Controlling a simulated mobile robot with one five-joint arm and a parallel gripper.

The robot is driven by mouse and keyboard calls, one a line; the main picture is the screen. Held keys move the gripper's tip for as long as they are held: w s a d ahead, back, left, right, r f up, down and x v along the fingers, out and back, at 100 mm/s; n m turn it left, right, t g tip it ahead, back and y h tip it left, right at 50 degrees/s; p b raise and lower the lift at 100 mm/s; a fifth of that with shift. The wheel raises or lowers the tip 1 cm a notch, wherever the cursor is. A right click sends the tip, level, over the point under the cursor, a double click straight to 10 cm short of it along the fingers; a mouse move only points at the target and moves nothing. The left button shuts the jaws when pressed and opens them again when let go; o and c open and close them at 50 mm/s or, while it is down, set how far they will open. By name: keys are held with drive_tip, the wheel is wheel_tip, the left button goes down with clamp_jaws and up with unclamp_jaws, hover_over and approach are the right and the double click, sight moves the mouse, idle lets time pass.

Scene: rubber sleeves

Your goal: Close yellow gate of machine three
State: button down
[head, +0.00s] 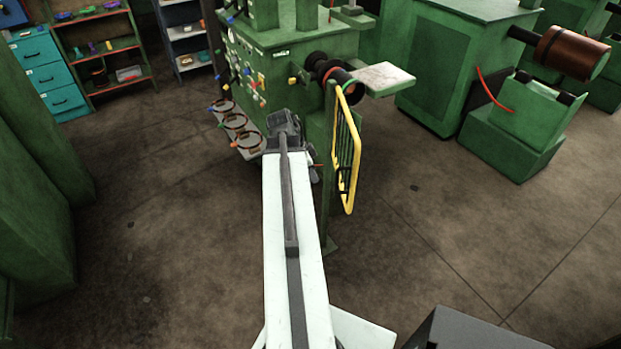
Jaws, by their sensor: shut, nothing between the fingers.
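The yellow gate (347,150) is a barred frame on the right side of a green machine (265,65). It is seen at a steep angle, beside a green post, with its lower end towards me. I cannot read a number on the machine. My white arm reaches up the middle of the view. My gripper (284,124) is the dark end of the arm, in front of the machine and left of the gate, apart from it. It is shut and empty; its fingertips are hard to make out.
Orange-rimmed rings (235,121) stick out on the machine's left. A pale plate (381,79) juts out above the gate. Another green machine (470,60) stands at the right. Teal drawers (50,75) and shelves stand at the back left. The floor right of the gate is clear.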

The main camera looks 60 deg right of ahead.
drive_tip(key=s+d+f+b, duration=0.2)
drive_tip(key=s+d+f, duration=0.2)
drive_tip(key=shift+f+b, duration=0.2)
drive_tip(key=shift+b, duration=0.2)
drive_tip(key=shift+s+a, duration=0.1)
drive_tip(key=shift+a, duration=0.05)
